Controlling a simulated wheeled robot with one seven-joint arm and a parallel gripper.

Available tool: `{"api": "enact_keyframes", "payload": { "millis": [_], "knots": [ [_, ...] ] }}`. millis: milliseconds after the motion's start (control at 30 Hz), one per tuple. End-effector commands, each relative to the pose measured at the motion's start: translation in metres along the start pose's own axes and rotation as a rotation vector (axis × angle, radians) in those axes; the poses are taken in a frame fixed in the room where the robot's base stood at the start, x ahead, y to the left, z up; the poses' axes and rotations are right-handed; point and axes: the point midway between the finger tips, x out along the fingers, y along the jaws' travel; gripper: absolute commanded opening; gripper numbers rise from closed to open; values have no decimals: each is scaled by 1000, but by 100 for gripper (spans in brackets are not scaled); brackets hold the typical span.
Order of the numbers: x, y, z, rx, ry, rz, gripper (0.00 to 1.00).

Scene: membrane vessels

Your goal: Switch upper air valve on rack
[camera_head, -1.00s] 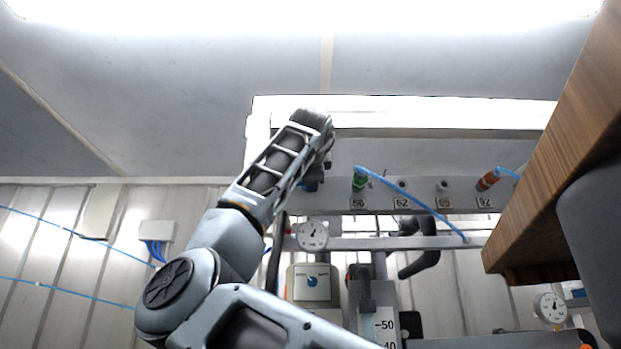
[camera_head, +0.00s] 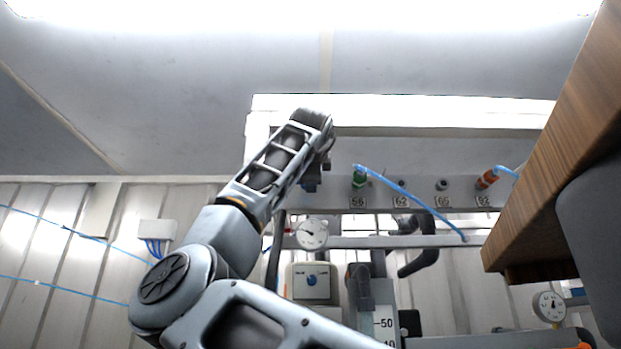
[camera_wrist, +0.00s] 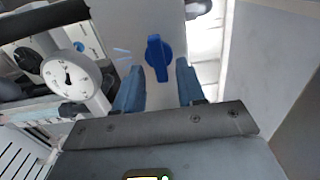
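In the wrist view a blue valve knob (camera_wrist: 158,58) on a pale panel lies just beyond and between my two fingertips. It stands roughly upright, with its narrow handle lengthwise in the picture. My gripper (camera_wrist: 158,85) is open, with one finger on each side and visible space between the fingers and the knob; contact is not visible.
A round gauge (camera_head: 312,233) sits beside the arm and also shows in the wrist view (camera_wrist: 68,76). A wooden cabinet (camera_head: 560,150) bounds the right.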

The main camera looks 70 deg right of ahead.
Motion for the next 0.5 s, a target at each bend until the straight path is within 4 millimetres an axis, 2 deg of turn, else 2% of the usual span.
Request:
{"api": "enact_keyframes", "payload": {
  "millis": [233,500],
  "knots": [
    [-6,0,1,-1,-2,-2,39],
    [-48,2,1,0,-2,-3,39]
  ]
}}
